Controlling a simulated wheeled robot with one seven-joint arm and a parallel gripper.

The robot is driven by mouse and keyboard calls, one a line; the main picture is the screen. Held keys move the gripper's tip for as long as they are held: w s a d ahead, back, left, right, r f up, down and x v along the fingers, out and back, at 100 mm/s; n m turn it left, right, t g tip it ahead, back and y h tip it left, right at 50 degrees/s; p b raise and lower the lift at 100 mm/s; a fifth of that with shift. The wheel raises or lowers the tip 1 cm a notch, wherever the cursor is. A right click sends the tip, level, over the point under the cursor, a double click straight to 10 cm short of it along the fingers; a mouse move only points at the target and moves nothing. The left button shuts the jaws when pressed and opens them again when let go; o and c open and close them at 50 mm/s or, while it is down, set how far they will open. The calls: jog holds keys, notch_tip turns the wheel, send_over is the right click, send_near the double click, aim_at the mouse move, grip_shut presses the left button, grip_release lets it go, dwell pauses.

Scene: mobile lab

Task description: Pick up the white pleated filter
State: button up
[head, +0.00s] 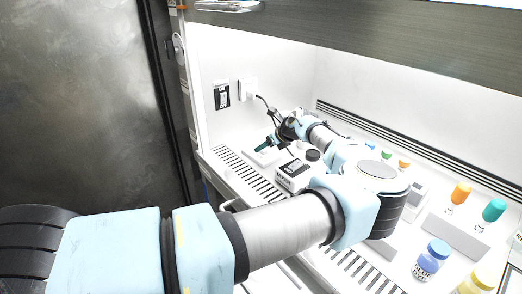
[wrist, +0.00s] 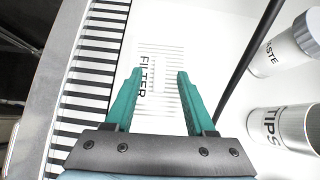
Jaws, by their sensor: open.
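The white pleated filter (wrist: 168,62) lies flat on the white work surface, with dark "FILTER" lettering along its left part and fine pleat lines to the right. It shows in the wrist view between and beyond the fingertips. My gripper (wrist: 159,76) is open and empty, its two green fingers pointing at the filter, one near each side. I cannot tell how high the fingertips are above it. In the head view my gripper (head: 264,144) is small and far off, at the left part of the cabinet, over a pale flat thing that seems to be the filter.
In the wrist view a "TIPS" container (wrist: 282,127) and a "WASTE" jar (wrist: 284,50) stand to the right, and a dark cable or rod runs between them and the filter. A slotted grille (wrist: 88,80) lies left. Several bottles stand at right in the head view, including a blue one (head: 430,262).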

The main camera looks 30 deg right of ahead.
jog(key=shift+x, duration=0.8)
jog(key=shift+c, duration=0.2)
grip_shut()
